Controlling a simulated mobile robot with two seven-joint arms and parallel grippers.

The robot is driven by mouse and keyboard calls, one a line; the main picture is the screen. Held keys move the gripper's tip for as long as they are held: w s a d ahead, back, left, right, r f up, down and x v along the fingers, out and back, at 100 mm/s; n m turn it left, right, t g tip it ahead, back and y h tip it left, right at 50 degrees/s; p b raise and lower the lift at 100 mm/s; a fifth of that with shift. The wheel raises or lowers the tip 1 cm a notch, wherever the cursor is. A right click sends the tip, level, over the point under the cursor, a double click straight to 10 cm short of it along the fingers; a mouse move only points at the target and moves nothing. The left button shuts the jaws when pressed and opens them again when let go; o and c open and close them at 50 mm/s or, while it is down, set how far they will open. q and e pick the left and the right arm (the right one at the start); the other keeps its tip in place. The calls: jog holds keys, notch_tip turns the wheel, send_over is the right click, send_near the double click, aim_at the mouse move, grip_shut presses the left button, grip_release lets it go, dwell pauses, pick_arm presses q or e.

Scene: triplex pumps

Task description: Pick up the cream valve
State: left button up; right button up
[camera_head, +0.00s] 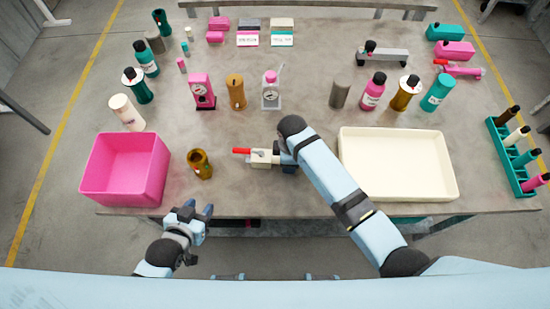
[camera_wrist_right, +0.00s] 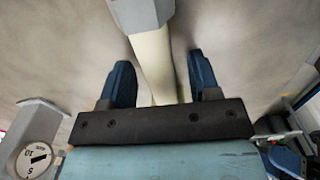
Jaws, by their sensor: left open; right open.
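The cream valve (camera_head: 262,158), with a red handle, lies on the table in front of the pumps, left of the cream tray. In the right wrist view the valve's long cream body (camera_wrist_right: 154,62) runs between the two fingers, with gaps on both sides. My right gripper (camera_head: 287,160) is open at the valve's right end, low over the table; its arm hides part of it in the head view. The open right fingers also show in the wrist view (camera_wrist_right: 162,82). My left gripper (camera_head: 192,213) is open and empty in front of the table's edge.
A pink bin (camera_head: 127,168) and a brown cup-like part (camera_head: 200,163) stand left. A cream tray (camera_head: 400,162) is close on the right. A pink gauge unit (camera_head: 202,91), a brown cylinder (camera_head: 236,92) and a grey gauge unit (camera_head: 271,93) stand behind. Several bottles line both sides.

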jog(key=shift+f, duration=0.1)
jog(key=shift+c, duration=0.2)
grip_shut()
notch_tip(320, 180, up, 10)
jog(key=shift+r, duration=0.1)
dwell(0.4)
pick_arm(q)
jog(key=shift+f+b, duration=1.45)
pick_arm(e)
jog(key=shift+f, duration=5.05)
